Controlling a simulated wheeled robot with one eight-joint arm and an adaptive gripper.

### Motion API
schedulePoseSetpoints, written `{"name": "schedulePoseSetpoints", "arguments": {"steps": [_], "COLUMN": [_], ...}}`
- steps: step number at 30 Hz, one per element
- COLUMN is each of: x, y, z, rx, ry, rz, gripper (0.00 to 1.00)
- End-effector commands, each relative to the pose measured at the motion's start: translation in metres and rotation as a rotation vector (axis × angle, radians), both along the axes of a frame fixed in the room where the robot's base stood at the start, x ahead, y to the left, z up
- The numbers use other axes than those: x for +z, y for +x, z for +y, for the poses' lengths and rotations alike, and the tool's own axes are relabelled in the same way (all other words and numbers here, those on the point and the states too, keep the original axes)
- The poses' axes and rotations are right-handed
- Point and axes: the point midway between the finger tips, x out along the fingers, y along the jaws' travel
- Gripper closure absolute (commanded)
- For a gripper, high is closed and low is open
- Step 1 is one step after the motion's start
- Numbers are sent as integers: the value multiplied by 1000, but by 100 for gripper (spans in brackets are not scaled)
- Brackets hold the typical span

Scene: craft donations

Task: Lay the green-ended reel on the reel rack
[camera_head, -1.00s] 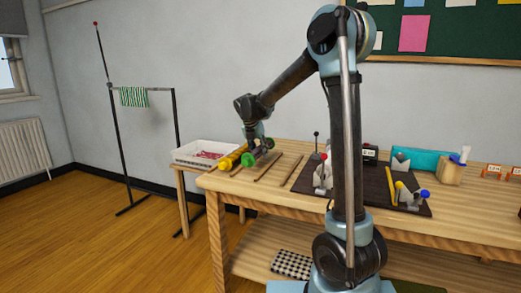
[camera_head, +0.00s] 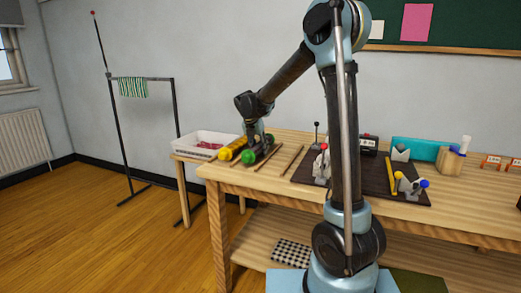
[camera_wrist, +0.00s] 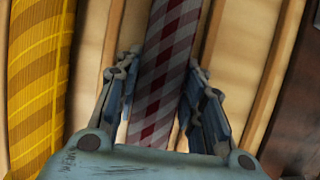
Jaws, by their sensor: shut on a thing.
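The green-ended reel has green ends (camera_head: 248,157) in the head view and a red, grey and white checked middle (camera_wrist: 165,60) in the wrist view. My gripper (camera_head: 259,146) is shut on its middle from above; its fingers (camera_wrist: 160,85) lie on either side in the wrist view. The reel is over the reel rack, whose wooden rails (camera_head: 292,158) run along the table's left part. It lies roughly parallel to the rails, low over them. I cannot tell whether it touches them.
A yellow reel (camera_head: 233,149) lies just left of the held reel; it also fills the wrist view's left side (camera_wrist: 38,80). A white bin (camera_head: 185,146) stands beyond it. A dark mat (camera_head: 372,177) with small tools lies to the right. Rails right of the reel are bare.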

Motion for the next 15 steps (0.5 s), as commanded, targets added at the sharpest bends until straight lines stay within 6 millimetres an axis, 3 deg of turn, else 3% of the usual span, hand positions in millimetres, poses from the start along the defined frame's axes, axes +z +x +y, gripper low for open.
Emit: {"name": "schedulePoseSetpoints", "arguments": {"steps": [2,3,6,15], "x": [0,0,0,0], "y": [0,0,0,0], "z": [0,0,0,0], "rx": [0,0,0,0], "ry": [0,0,0,0], "rz": [0,0,0,0], "gripper": [93,59,40,40]}}
